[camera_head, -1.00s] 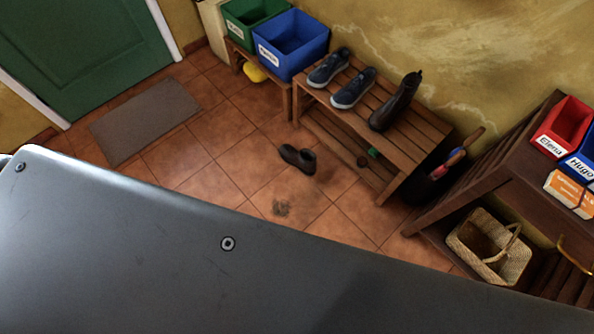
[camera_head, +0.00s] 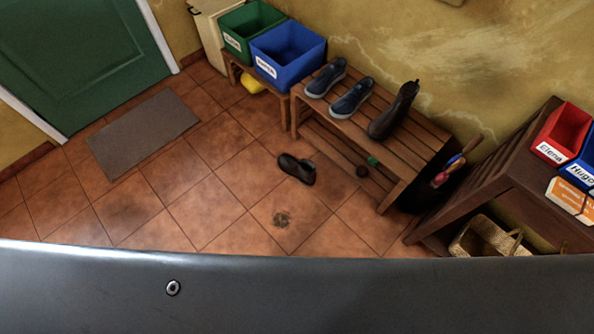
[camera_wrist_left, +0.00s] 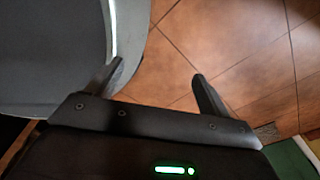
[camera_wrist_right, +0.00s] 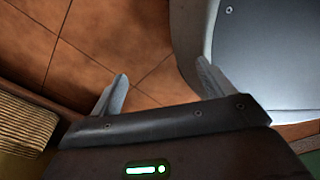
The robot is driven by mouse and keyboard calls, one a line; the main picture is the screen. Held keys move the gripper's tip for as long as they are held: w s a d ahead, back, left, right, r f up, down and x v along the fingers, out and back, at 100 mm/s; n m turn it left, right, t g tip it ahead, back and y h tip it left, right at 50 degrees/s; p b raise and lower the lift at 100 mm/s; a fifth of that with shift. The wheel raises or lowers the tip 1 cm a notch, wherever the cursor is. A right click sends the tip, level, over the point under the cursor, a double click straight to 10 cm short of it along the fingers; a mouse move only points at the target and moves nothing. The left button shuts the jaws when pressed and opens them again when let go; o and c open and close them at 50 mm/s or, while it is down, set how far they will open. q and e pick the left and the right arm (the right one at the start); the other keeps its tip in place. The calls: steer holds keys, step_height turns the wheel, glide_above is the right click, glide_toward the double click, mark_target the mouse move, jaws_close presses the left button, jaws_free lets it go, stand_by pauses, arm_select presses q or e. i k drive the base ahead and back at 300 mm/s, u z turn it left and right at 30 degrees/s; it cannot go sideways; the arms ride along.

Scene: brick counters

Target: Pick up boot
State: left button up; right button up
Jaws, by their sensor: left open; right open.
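My left gripper (camera_wrist_left: 158,78) is open and empty over bare tiles in the left wrist view. My right gripper (camera_wrist_right: 162,80) is open and empty over tiles in the right wrist view. Neither gripper shows in the head view, and no boot shows in the wrist views.
Green (camera_head: 248,28) and blue (camera_head: 288,48) bins stand on a low stand left of the bench. A dark wooden shelf (camera_head: 485,180) with a red bin (camera_head: 562,133) is at right. A mat (camera_head: 143,133) lies by the green door.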

mark_target(304, 170)
steer(key=u, duration=1.6)
steer(key=i, duration=3.35)
steer(key=z, duration=5.55)
